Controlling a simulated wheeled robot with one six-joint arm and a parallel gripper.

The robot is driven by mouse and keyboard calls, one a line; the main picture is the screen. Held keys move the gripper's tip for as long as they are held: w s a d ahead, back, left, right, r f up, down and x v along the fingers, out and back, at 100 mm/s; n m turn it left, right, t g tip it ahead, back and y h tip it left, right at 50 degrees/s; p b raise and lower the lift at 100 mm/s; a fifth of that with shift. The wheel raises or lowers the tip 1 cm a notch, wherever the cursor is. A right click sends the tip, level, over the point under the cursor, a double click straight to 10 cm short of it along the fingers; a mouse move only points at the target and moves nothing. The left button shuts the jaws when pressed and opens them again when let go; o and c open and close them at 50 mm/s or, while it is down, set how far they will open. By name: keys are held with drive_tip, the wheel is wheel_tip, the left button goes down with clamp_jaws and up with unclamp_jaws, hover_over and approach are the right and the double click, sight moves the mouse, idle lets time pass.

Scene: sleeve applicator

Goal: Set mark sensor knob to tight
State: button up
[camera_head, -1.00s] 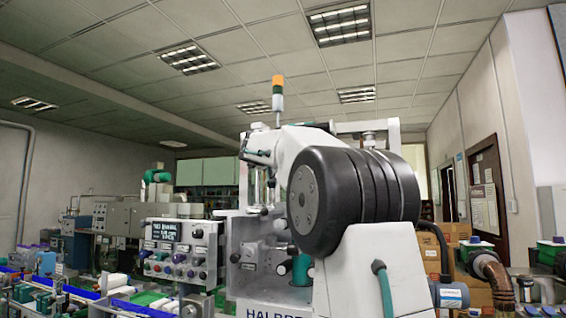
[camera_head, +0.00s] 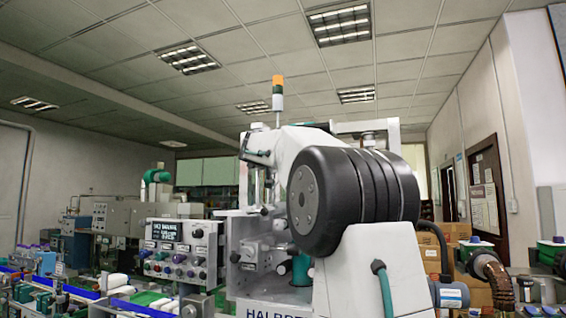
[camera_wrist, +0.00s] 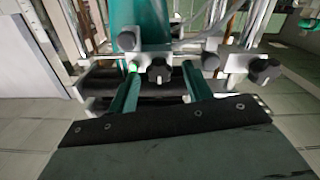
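My gripper (camera_wrist: 160,73) shows in the wrist view as two teal fingers spread apart, with a clear gap between them. A black lobed knob (camera_wrist: 160,71) on a grey block appears between the fingertips; I cannot tell whether they touch it. A small green light (camera_wrist: 132,67) glows just left of that knob. Two more dark knobs, a middle one (camera_wrist: 210,61) and a right one (camera_wrist: 263,71), stand to its right. I cannot read any tight marking or tell the knob's setting. In the head view the white applicator machine (camera_head: 262,285) stands in the middle; my gripper is not clearly visible there.
A control panel (camera_head: 182,250) with a display and several coloured knobs stands left of the machine. A conveyor line (camera_head: 85,308) runs at the lower left. In the wrist view dark rollers (camera_wrist: 105,82) and a teal column (camera_wrist: 140,25) lie close behind the fingers.

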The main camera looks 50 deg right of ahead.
drive_tip(key=v, duration=0.7)
drive_tip(key=shift+a, duration=0.4)
drive_tip(key=shift+s+a+f, duration=0.1)
drive_tip(key=shift+s, duration=0.05)
drive_tip(key=s+a+f+n+g+y, duration=0.2)
drive_tip(key=s+a+f+y, duration=0.3)
drive_tip(key=s+a+f, duration=0.5)
drive_tip(key=s+a+f+n+g+y, duration=0.2)
drive_tip(key=s+a+f+n+y, duration=0.3)
drive_tip(key=s+a+f, duration=0.6)
drive_tip(key=s+a+f+n+g+y, duration=0.1)
drive_tip(key=s+a+f+n+y, duration=0.3)
drive_tip(key=f, duration=2.2)
drive_tip(key=s+a+y, duration=0.2)
drive_tip(key=s+a, duration=0.4)
drive_tip(key=a, duration=0.4)
drive_tip(key=shift+s+g+y, duration=0.3)
drive_tip(key=shift+s+g, duration=0.05)
drive_tip(key=shift+g, duration=0.05)
drive_tip(key=shift+a, duration=0.15)
